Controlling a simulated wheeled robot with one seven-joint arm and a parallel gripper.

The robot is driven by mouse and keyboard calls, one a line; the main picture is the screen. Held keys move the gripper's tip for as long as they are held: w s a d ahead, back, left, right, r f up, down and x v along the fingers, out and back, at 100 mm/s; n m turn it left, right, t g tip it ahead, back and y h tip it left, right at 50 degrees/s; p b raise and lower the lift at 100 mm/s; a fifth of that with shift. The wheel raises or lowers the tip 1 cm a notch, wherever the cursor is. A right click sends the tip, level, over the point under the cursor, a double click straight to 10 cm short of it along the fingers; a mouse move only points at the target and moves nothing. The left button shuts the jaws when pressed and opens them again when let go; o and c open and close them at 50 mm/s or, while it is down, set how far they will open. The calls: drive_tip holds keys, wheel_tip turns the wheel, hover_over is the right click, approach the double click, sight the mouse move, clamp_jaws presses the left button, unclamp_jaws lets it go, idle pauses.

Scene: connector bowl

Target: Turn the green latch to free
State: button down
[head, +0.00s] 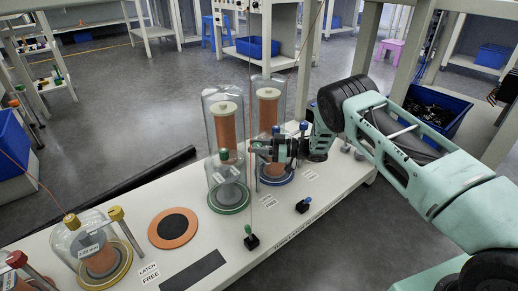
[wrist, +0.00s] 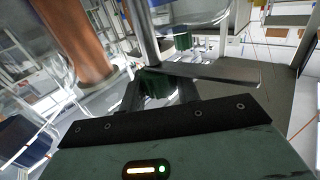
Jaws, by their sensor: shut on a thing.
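The clear jar with a green base ring (head: 230,207) stands on the white bench, a copper-coloured column inside. A green knob (head: 224,154) shows at its front. My gripper (head: 260,149) reaches in from the right, above the bench between this jar and the blue-ringed jar. In the wrist view my gripper (wrist: 158,88) is shut on the green latch (wrist: 154,84), a green grip with a flat metal bar (wrist: 215,72) running right beside a metal post. In the head view my fingers hide the held part. The latch's exact angle is hard to tell.
The blue-ringed jar (head: 269,88) stands close behind my gripper. The yellow-ringed jar (head: 95,250) and an orange disc (head: 173,228) are at left.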

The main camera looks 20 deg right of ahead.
drive_tip(key=shift+d+n+g+y+b, duration=0.15)
drive_tip(key=shift+n+g+y+b, duration=0.45)
drive_tip(key=shift+n+g, duration=0.8)
drive_tip(key=shift+r+g, duration=0.15)
drive_tip(key=shift+g, duration=0.25)
drive_tip(key=c, duration=1)
unclamp_jaws()
drive_tip(key=shift+c, duration=0.2)
drive_tip(key=s+d+p, duration=0.3)
drive_tip(key=d+p, duration=0.1)
drive_tip(key=d, duration=1.3)
